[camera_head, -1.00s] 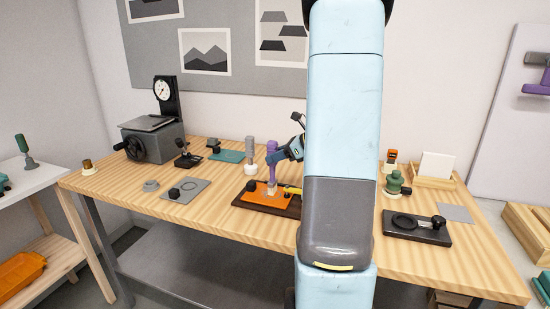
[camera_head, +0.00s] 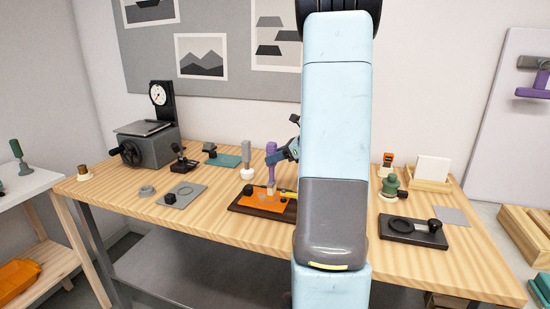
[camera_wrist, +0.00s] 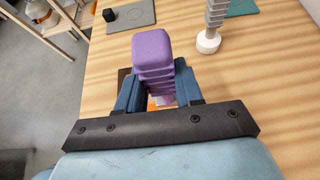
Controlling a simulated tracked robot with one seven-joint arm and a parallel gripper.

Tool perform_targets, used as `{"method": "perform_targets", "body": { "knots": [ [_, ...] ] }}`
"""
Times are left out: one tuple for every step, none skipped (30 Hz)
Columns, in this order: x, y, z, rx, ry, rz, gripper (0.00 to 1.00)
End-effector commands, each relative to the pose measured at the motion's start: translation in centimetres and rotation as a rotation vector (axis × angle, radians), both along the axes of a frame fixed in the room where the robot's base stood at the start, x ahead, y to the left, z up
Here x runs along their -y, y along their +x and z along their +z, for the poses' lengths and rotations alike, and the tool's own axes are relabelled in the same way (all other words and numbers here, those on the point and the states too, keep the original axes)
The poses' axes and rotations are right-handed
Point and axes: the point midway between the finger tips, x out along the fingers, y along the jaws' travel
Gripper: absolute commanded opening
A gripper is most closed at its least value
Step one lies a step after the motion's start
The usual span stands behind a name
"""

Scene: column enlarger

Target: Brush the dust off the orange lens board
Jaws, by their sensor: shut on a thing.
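The orange lens board (camera_head: 258,203) lies in a dark wooden holder (camera_head: 236,207) on the bench. A black knob sits at its left end, and a yellow strip shows at its right. My gripper (camera_head: 273,157) is shut on the purple-handled brush (camera_head: 271,147), held upright over the board. The brush's pale lower end is at the board's surface; I cannot tell whether it touches. In the wrist view the purple handle (camera_wrist: 152,47) is between my gripper's blue fingers (camera_wrist: 153,92) and hides most of the board. Dust is too small to make out.
A grey-handled white-based tool (camera_head: 247,160) stands close behind the board. A grey plate (camera_head: 181,196) lies to the left, and a black plate with a ring (camera_head: 412,232) to the right. My arm hides the bench right of the board.

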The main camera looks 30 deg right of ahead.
Motion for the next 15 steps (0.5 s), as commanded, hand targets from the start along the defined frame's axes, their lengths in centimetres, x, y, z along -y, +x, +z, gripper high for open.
{"method": "perform_targets", "body": {
  "knots": [
    [-0.1, 0.1, 0.0, 0.000, 0.000, 0.000, 0.00],
    [-0.2, 0.2, 0.0, 0.000, 0.000, 0.000, 0.00],
    [-0.3, 0.3, 0.0, 0.000, 0.000, 0.000, 0.00],
    [-0.3, 0.5, 0.0, 0.001, -0.001, 0.000, 0.00],
    [-0.5, 0.6, 0.0, 0.001, -0.001, 0.000, 0.00],
    [-0.6, 0.9, 0.0, 0.000, 0.000, 0.001, 0.00],
    [-0.7, 1.0, 0.0, 0.000, 0.000, 0.001, 0.00],
    [-0.9, 1.2, 0.0, 0.000, 0.000, 0.001, 0.00],
    [-1.1, 1.4, 0.0, 0.000, 0.000, 0.002, 0.00],
    [-1.2, 1.6, 0.0, 0.000, 0.000, 0.002, 0.00],
    [-1.4, 1.8, 0.0, 0.000, 0.000, 0.002, 0.00],
    [-1.5, 2.0, 0.0, 0.000, 0.000, 0.002, 0.00],
    [-1.6, 2.1, 0.0, 0.000, 0.000, 0.001, 0.00],
    [-1.7, 2.3, 0.0, 0.000, 0.000, 0.001, 0.00],
    [-1.8, 2.4, 0.0, 0.000, 0.000, 0.001, 0.00]
  ]
}}
